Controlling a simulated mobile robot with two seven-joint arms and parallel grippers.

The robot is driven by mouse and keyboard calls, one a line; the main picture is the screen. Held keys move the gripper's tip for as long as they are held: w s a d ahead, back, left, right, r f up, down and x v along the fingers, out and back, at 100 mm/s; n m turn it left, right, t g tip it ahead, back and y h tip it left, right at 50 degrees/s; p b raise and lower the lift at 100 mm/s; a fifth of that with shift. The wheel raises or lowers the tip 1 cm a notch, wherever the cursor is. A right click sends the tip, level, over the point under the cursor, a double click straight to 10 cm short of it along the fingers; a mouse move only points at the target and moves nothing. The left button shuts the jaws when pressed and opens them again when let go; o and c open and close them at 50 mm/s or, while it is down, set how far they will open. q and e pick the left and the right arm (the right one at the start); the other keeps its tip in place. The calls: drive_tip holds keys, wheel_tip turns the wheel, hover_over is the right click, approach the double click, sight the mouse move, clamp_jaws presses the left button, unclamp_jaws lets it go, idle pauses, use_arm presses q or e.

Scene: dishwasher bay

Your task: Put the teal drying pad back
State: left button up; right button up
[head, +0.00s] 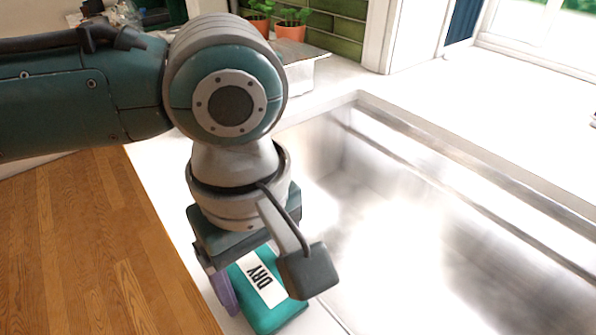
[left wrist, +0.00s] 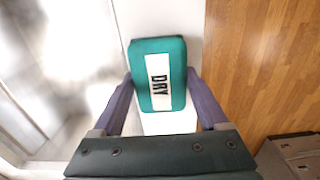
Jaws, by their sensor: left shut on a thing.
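The teal drying pad (head: 266,318) is a rounded block with a white label reading "DRY". It also shows in the left wrist view (left wrist: 174,52), lengthwise between the fingers over a white surface. My left gripper (head: 266,298) points down and is shut on the pad, with a purple finger against each long side. In the head view one finger is hidden behind my wrist camera. I cannot tell whether the pad touches the surface below or hangs just above it. My right gripper is not in view.
A shiny metal sink basin (head: 400,225) lies right of the pad. A wooden surface (head: 80,250) lies to the left, with a white counter strip (head: 150,180) between. Potted plants (head: 290,30) and a pale box (head: 300,72) stand at the back.

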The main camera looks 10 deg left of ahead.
sight(260, 277)
use_arm(q)
drive_tip(key=shift+f, duration=0.15)
drive_tip(key=o, duration=1.1)
wheel_tip(260, 277, up, 12)
drive_tip(key=p, duration=0.2)
drive_tip(key=s+d+m, duration=0.1)
drive_tip(key=d+f+m+h, duration=0.1)
drive_tip(key=s+d+f+m+h, duration=0.1)
drive_tip(key=shift+s+d+m, duration=0.3)
drive_tip(key=shift+s, duration=0.05)
drive_tip(key=s+a+f+m+t, duration=0.1)
drive_tip(key=s+a+m, duration=0.2)
drive_tip(key=a, duration=0.1)
drive_tip(key=s+a+f+m+t+y, duration=0.1)
drive_tip(key=s+a+f+m, duration=0.1)
drive_tip(key=s+a+m, duration=0.1)
drive_tip(key=s+a+f+m+t, duration=0.1)
drive_tip(key=s+a+m, duration=0.1)
drive_tip(key=a, duration=0.4)
drive_tip(key=shift+s+f+m+t+y, duration=0.15)
drive_tip(key=shift+s+f+m+y, duration=0.05)
drive_tip(key=shift+s, duration=0.2)
drive_tip(key=shift+s+f+m+t+y, duration=0.15)
drive_tip(key=shift+s+m+y, duration=0.05)
drive_tip(key=shift+s, duration=0.2)
